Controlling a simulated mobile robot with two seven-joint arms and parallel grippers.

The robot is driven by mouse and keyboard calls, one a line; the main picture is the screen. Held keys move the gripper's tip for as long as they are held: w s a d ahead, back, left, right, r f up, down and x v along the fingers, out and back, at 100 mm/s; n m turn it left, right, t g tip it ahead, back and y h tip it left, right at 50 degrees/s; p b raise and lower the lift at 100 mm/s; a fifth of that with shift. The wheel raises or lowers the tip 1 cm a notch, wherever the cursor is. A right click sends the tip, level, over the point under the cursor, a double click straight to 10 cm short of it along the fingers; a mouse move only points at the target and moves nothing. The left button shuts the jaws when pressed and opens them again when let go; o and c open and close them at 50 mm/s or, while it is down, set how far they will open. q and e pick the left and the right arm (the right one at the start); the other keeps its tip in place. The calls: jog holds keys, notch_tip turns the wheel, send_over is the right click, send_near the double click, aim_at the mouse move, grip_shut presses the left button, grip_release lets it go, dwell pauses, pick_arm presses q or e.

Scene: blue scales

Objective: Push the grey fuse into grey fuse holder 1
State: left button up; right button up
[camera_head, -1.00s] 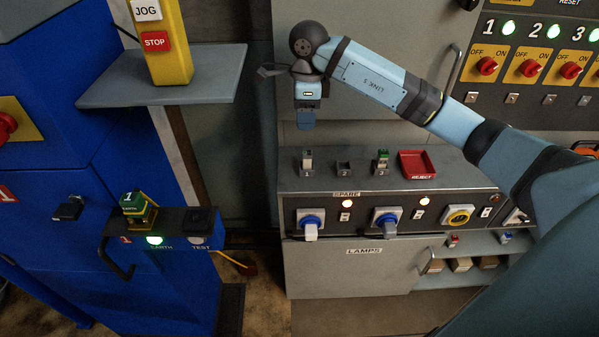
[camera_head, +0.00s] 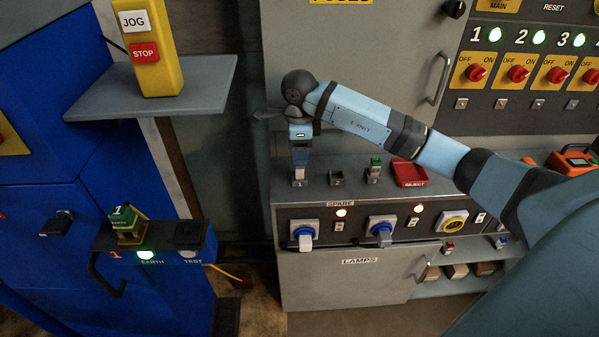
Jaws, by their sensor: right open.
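The grey fuse (camera_head: 300,172) stands upright at grey fuse holder 1 (camera_head: 299,183), the leftmost of three holders on the grey ledge. My right gripper (camera_head: 300,152) is open, pointing down directly above the fuse. Its fingers overlap the fuse's upper part in this view. I cannot tell whether they touch it, nor how deep the fuse sits in the holder. My left gripper is not in view.
Holder 2 (camera_head: 336,177) looks empty, and holder 3 (camera_head: 373,178) holds a green-topped fuse (camera_head: 375,164). A red reject tray (camera_head: 409,173) is to their right. Rotary switches (camera_head: 304,234) line the front panel below. A blue cabinet (camera_head: 50,150) and grey shelf (camera_head: 150,88) are at left.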

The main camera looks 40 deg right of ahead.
jog(key=shift+f, duration=0.15)
notch_tip(320, 180, down, 5)
jog(key=shift+f, duration=0.1)
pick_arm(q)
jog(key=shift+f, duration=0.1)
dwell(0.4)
pick_arm(e)
jog(key=c, duration=1)
notch_tip(320, 180, up, 10)
jog(key=shift+r, duration=0.1)
jog(key=shift+c, duration=0.2)
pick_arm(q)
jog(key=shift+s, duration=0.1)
